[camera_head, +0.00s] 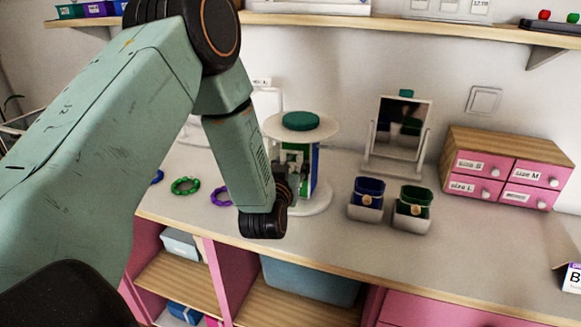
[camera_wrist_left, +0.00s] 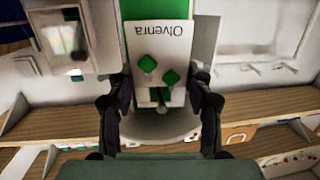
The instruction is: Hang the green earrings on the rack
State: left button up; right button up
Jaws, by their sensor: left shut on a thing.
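The green earrings (camera_wrist_left: 160,71) are two green diamond shapes on a white card (camera_wrist_left: 150,35) printed "Olvenra", upside down in the wrist view. My left gripper (camera_wrist_left: 160,100) is shut on this card, with one finger at each side edge. In the head view my left gripper (camera_head: 291,183) is at the near left side of the rack (camera_head: 316,170). The rack is a round stand with a white top disc, a green cap and coloured panels. A green panel (camera_wrist_left: 165,8) shows behind the card. Whether the card touches the rack I cannot tell.
Blue (camera_head: 367,200) and green (camera_head: 413,208) boxes stand right of the rack. A mirror (camera_head: 402,130) and a pink drawer unit (camera_head: 505,170) are behind. Green (camera_head: 185,186) and purple (camera_head: 221,197) bead rings lie left.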

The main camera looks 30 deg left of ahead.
pick_arm(q)
jog(key=o, duration=0.9)
jog(key=shift+o, duration=0.3)
jog(key=o, duration=0.3)
jog(key=s, duration=0.2)
jog(key=s+d, duration=0.1)
jog(key=s, duration=0.2)
jog(key=s+d+f, duration=0.1)
jog(key=s, duration=0.1)
jog(key=shift+s, duration=0.4)
dwell(0.7)
